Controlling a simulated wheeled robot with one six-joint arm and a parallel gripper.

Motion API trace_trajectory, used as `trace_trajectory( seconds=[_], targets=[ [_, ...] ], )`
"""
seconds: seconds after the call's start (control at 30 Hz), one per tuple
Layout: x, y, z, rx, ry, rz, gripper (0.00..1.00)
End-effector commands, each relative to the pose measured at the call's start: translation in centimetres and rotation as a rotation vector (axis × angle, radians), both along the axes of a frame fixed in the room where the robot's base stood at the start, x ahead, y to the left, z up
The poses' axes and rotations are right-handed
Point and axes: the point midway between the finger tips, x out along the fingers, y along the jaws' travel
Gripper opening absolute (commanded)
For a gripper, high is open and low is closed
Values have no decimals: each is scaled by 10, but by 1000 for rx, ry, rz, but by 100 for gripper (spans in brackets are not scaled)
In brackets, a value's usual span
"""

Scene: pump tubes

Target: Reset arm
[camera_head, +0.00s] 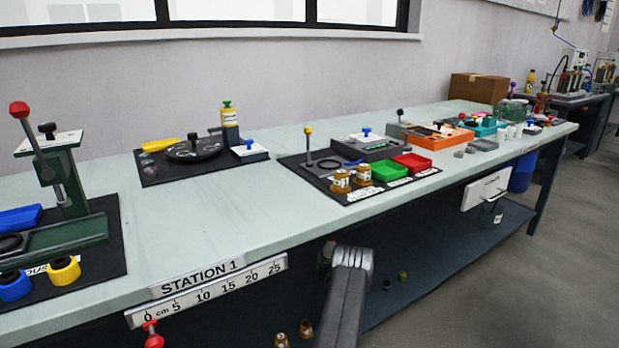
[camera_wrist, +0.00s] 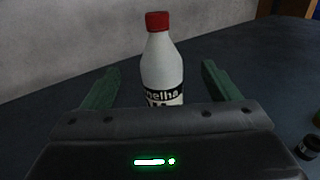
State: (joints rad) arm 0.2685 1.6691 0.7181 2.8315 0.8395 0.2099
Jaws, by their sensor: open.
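My gripper (camera_wrist: 158,85) shows in the wrist view with its two green fingers spread wide apart. A white bottle (camera_wrist: 162,70) with a red cap and a dark label stands upright beyond the gripper, in line with the gap between the fingers. Its lower part is hidden behind the gripper body, and I cannot tell how far it is from the fingers. In the head view my arm reaches in at the bottom, below the front edge of the workbench (camera_head: 240,200); the gripper itself does not show there.
A dark lower shelf (camera_head: 440,262) runs under the bench, with small brass parts (camera_head: 305,329) on it. A small dark jar (camera_wrist: 309,146) lies at the wrist view's right. A green press (camera_head: 62,185), a black mat with a disc (camera_head: 190,149) and red and green trays (camera_head: 411,162) occupy the benchtop.

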Motion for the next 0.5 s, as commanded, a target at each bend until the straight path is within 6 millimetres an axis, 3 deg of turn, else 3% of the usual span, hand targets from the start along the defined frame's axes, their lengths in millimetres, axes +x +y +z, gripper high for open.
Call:
trace_trajectory(
  seconds=[0.5],
  targets=[
    [63, -2, -3, 0, -2, 1, 82]
  ],
)
